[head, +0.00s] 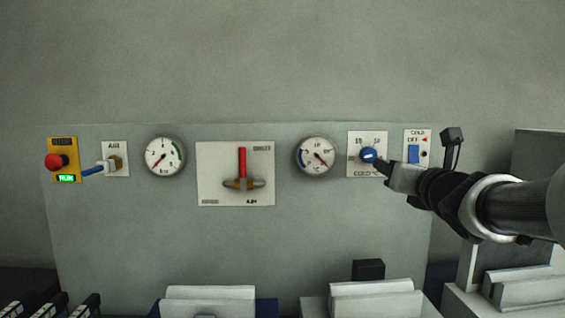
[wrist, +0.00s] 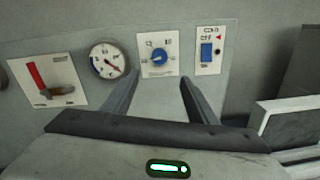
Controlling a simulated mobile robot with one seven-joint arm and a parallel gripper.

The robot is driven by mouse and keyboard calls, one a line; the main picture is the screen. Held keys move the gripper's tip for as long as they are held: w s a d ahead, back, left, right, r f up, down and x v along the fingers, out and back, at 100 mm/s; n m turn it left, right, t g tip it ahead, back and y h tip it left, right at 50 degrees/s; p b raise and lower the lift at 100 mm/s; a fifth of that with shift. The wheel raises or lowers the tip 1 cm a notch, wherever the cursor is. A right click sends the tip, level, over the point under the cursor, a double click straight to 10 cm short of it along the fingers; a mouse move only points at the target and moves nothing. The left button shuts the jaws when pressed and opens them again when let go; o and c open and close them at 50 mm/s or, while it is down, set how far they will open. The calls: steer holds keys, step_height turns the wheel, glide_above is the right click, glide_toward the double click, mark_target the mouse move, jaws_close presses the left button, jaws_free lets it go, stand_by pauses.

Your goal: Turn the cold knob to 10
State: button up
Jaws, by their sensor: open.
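The cold knob (head: 368,155) is a small round blue knob with a pale pointer mark, on a white plate labelled COLD with printed numbers. It also shows in the wrist view (wrist: 158,57), ahead of and between the fingers. In the head view the pale mark lies nearly level; the exact number it points at is too small to tell. My gripper (head: 382,166) comes in from the right, its tips close to the knob at the plate's lower right. In the wrist view my gripper (wrist: 158,88) is open and empty, with the knob beyond its fingertips. I cannot tell whether anything touches.
Right of the knob is a COLD OFF plate with a blue rocker switch (head: 413,154). Left are a temperature gauge (head: 317,156), a red-handled valve (head: 242,165), a pressure gauge (head: 165,157), a blue air lever (head: 94,171) and a red button (head: 54,161). White trays (head: 375,300) stand below.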

mark_target(370, 155)
steer(key=w+p, duration=0.1)
steer(key=w, duration=0.4)
steer(key=w+p, duration=0.1)
steer(key=w, duration=0.5)
steer(key=w+p, duration=0.1)
steer(key=w, duration=0.4)
steer(key=shift+w+d, duration=0.3)
steer(key=shift+d, duration=0.05)
steer(key=c, duration=1.1)
